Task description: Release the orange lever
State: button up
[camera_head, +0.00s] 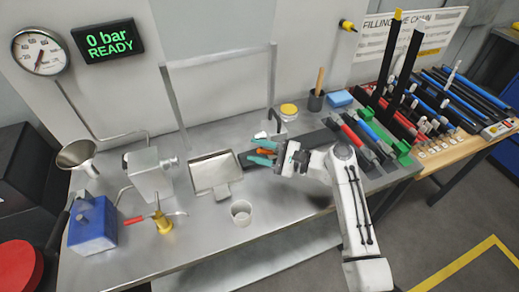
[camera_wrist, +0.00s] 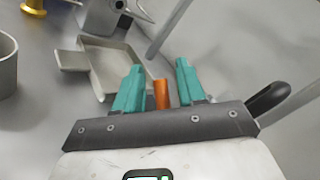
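The orange lever (camera_wrist: 161,94) is a short upright piece in the wrist view, between the two teal fingers of my gripper (camera_wrist: 158,88). A narrow gap shows on each side of it, so the fingers are apart and not closed on it. In the head view the lever (camera_head: 263,151) shows as a small orange bit between the teal fingertips of my gripper (camera_head: 262,152), which point left over the bench. The lever's base and mount are hidden by the gripper.
A shallow metal tray (camera_head: 205,160) lies left of my gripper, with a white cup (camera_head: 241,212) in front. A metal frame (camera_head: 273,75) stands behind. Several coloured cylinders fill the right side. A black-handled part (camera_wrist: 268,98) shows close by my right finger.

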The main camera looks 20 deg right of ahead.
grip_shut()
dwell(0.3)
dwell(0.3)
